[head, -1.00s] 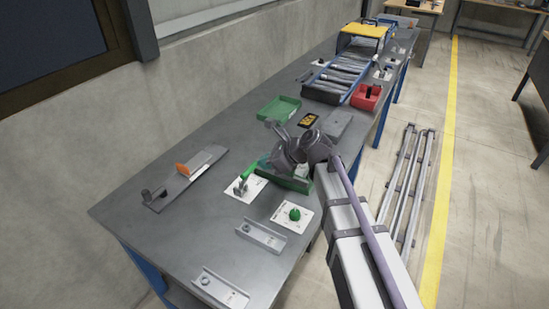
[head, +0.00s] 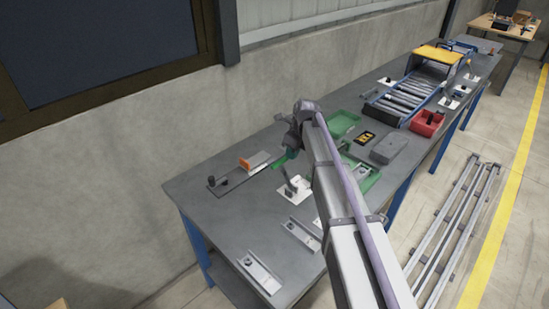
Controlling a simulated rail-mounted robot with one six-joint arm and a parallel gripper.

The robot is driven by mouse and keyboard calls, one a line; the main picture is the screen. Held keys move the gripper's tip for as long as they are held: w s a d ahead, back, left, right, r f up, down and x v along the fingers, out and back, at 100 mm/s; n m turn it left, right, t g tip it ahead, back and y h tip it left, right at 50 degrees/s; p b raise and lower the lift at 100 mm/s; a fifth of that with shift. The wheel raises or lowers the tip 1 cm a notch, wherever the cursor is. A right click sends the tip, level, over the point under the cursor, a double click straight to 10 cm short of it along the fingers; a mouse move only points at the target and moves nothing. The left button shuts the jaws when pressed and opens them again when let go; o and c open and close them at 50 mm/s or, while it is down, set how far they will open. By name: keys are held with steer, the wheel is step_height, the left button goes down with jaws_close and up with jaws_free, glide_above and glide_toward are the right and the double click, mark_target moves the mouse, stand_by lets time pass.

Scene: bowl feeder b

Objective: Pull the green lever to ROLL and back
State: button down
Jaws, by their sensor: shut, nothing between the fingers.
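The green lever (head: 282,161) stands on a white plate (head: 299,194) near the middle of the bench. Its green grip is tilted toward the left back on a grey post. My gripper (head: 293,149) is shut and empty, pointing down at the upper right of the grip. It is very close to the grip; I cannot tell whether they touch. The fingertips are small and dark here, and any ROLL marking on the plate is too small to read.
A grey rail with an orange block (head: 246,163) lies left of the lever. Two metal channels (head: 261,273) lie at the near end. Green trays (head: 343,124), a grey box (head: 388,149) and a red bin (head: 427,124) stand beyond my arm. A roller conveyor (head: 408,95) is farther back.

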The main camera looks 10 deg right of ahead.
steer(key=shift+w+a+f+b, duration=0.15)
steer(key=shift+w+a+f, duration=0.05)
steer(key=shift+w, duration=0.2)
steer(key=shift+w+a+f+b, duration=0.15)
steer(key=shift+w+f, duration=0.05)
steer(key=shift+w, duration=0.15)
steer(key=p+v, duration=1.2)
steer(key=v, duration=0.1)
steer(key=shift+d+p, duration=0.2)
steer(key=shift+p, duration=0.2)
